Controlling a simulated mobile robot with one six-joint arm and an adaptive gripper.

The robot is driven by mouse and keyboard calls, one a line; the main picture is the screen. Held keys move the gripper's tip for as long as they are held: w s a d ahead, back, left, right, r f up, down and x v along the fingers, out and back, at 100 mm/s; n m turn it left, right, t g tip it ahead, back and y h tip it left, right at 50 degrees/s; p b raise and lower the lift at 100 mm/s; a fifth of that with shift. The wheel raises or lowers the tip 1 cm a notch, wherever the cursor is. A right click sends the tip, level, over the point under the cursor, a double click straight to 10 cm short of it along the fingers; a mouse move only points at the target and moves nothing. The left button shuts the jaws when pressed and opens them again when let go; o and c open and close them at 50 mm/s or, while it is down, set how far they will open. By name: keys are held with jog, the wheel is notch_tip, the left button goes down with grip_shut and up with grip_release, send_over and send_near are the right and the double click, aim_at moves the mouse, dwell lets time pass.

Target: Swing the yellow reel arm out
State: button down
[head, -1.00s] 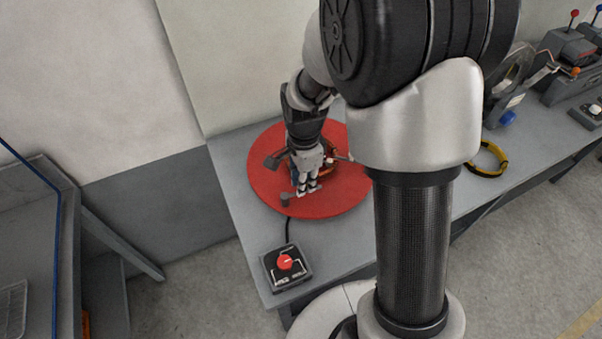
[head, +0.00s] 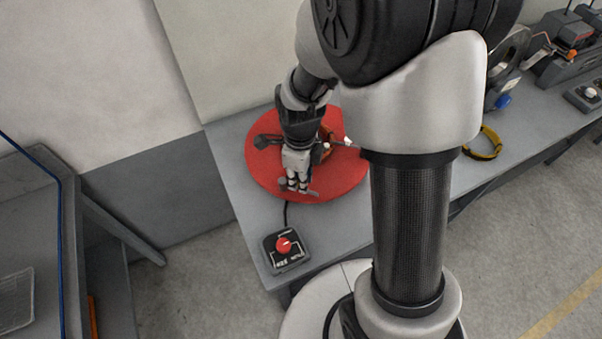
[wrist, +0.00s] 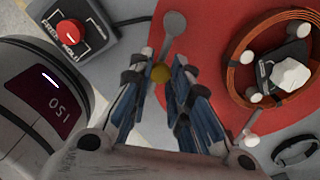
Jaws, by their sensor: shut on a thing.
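The yellow reel arm shows in the wrist view as a yellow knob (wrist: 161,73) between my fingertips, beside a thin grey bar ending in a round grey pad (wrist: 175,23). My gripper (wrist: 160,76) is shut on this knob. In the head view my gripper (head: 297,187) points down over the front part of the red disc (head: 335,175), and the fingers hide the knob. An orange-brown copper coil (wrist: 236,85) sits on the disc, right of my fingers in the wrist view; it is mostly hidden in the head view.
A control box with a red knob (head: 284,245) stands near the table's front left corner. A yellow-black ring (head: 487,154) and machines lie farther right on the table (head: 232,185). My arm hides much of the middle.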

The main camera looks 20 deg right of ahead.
jog(key=shift+m, duration=0.3)
jog(key=c, duration=1.5)
grip_release()
jog(key=shift+s, duration=0.1)
jog(key=shift+o, duration=0.2)
notch_tip(320, 180, up, 12)
